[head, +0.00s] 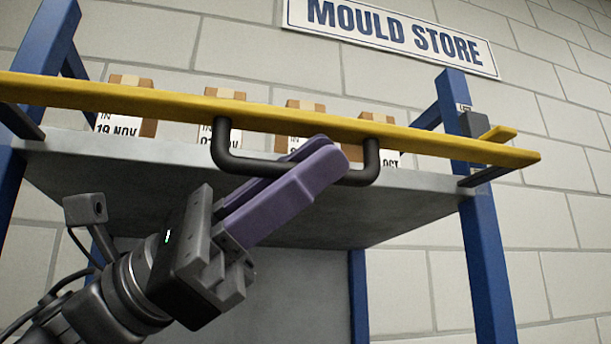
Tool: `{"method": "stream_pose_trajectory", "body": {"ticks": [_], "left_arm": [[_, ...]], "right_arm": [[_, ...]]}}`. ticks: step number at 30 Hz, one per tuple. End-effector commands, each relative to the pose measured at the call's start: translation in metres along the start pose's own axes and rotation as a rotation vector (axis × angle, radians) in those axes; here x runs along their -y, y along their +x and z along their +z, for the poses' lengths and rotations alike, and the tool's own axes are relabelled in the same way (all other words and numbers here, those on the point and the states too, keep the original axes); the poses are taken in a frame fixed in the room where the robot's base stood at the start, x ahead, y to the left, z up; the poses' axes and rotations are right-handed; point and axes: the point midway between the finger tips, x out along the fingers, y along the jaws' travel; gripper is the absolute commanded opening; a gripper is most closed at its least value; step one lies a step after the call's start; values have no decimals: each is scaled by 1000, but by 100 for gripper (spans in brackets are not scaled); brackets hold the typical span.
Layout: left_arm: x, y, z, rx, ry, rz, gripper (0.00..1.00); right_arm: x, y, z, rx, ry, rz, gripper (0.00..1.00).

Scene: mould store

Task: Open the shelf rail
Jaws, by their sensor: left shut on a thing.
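The shelf rail (430,144) is a long yellow bar across the front of the shelf, tilted down to the right in the picture. A black U-shaped handle (371,160) hangs below its middle. My left gripper (325,160), with purple fingers, comes up from the lower left and is shut on the handle's lower bar. The fingers hide part of that bar. At the right end, a black bracket (484,175) sits under the rail, and a grey latch-like block (474,124) is on the blue post. My right gripper is not in view.
Several brown boxes with dated white labels (117,125) stand on the grey shelf (130,165) behind the rail. Blue posts (487,250) flank the shelf. A block wall with a "MOULD STORE" sign (395,35) is behind. The space right of the right post looks free.

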Motion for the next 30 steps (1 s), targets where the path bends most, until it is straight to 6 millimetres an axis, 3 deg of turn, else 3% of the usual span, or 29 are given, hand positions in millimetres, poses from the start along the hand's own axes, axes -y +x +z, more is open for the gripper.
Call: {"method": "stream_pose_trajectory", "body": {"ticks": [1, 21, 22, 24, 30], "left_arm": [[8, -5, -13, -15, -15, -8, 0], [12, -9, -15, -22, -18, -4, 0], [11, -9, -15, -22, -18, -4, 16], [11, -9, -15, -23, -18, -2, 21], [9, -8, -15, -23, -18, 3, 21]], "right_arm": [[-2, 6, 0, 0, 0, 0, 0], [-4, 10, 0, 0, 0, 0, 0], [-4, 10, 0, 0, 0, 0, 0], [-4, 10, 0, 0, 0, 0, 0], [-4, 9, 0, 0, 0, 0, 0]]}}
